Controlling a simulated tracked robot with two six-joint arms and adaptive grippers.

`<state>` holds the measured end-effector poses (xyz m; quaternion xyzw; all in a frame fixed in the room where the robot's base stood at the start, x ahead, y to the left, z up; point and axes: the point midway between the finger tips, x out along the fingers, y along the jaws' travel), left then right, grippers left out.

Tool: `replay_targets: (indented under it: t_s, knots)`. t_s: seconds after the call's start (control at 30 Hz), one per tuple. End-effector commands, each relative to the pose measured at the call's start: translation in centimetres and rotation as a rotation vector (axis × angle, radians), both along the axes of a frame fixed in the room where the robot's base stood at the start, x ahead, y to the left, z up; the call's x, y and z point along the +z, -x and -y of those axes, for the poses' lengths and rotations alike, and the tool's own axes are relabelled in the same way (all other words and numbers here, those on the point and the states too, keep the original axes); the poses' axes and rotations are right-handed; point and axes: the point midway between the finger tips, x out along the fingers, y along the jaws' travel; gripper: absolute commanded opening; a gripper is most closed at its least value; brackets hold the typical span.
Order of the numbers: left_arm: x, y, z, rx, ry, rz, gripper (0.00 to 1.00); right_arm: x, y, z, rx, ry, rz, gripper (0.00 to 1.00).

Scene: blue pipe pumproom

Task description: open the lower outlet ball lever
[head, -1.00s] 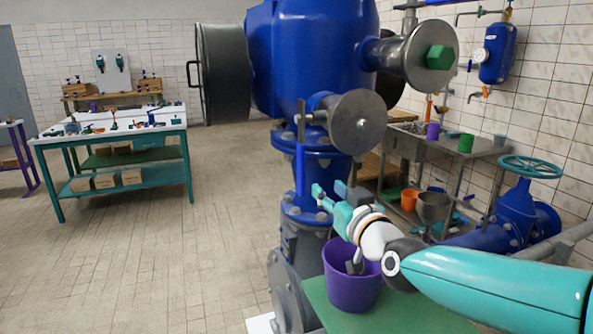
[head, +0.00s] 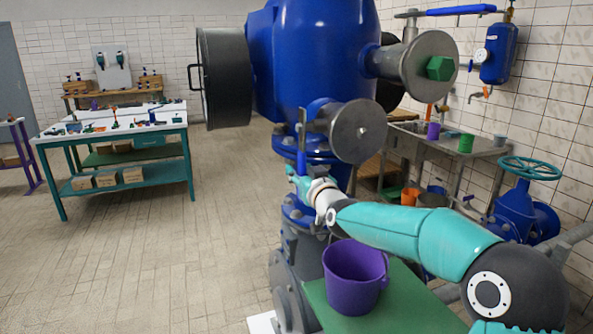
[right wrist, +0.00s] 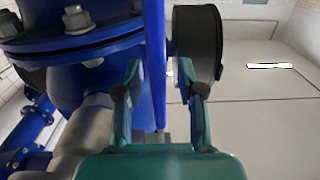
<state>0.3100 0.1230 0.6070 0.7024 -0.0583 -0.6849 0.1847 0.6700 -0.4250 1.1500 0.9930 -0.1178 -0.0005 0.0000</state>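The lower outlet ball lever (head: 302,150) is a narrow blue bar hanging upright beside the grey round outlet flange (head: 357,131), low on the blue vessel. My right gripper (head: 293,175) is at the lever's lower end; its fingertips are small and partly hidden in the head view. In the right wrist view the two teal fingers (right wrist: 163,85) are apart. The blue lever (right wrist: 155,50) runs upright between them, nearer the left finger, with no clear grip on it. My left gripper is out of view.
A purple bucket (head: 355,280) stands on a green stand (head: 405,300) below my right arm. The blue vessel (head: 320,60) and flanged pipe stand close to the gripper. A teal handwheel valve (head: 530,169) is at right. The floor to the left is open.

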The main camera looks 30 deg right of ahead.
Motion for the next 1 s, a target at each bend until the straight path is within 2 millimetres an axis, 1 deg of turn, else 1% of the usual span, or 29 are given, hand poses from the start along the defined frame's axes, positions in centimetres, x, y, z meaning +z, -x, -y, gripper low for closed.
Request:
replay_targets:
  t_s: [0.27, 0.3, 0.37, 0.5, 0.53, 0.83, 0.87, 0.9, 1.0]
  knots:
    - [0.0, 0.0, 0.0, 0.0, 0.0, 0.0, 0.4, 0.0, -0.2, 0.1, -0.001, 0.0, 0.0, 0.39]
    - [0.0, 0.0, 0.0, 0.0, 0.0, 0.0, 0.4, 0.0, -0.2, 0.1, -0.001, 0.0, 0.0, 0.37]
    - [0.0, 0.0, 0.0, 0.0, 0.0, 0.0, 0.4, 0.0, -0.2, 0.1, -0.001, 0.0, 0.0, 0.27]
    - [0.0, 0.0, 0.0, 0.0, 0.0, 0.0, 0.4, 0.0, -0.2, 0.1, -0.001, 0.0, 0.0, 0.04]
    - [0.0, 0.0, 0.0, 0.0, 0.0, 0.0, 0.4, 0.0, -0.2, 0.1, -0.001, 0.0, 0.0, 0.0]
    - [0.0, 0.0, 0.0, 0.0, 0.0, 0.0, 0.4, 0.0, -0.2, 0.0, 0.0, 0.0, 0.0, 0.0]
    - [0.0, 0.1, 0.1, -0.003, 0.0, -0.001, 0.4, 0.0, -0.3, -1.6, 0.007, -0.003, 0.001, 0.0]
    - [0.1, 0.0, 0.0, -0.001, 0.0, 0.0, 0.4, 0.0, -0.3, -1.0, 0.005, -0.001, 0.0, 0.0]
    - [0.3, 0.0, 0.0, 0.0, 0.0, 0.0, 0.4, 0.0, -0.2, -0.4, 0.003, -0.001, -0.008, 0.0]
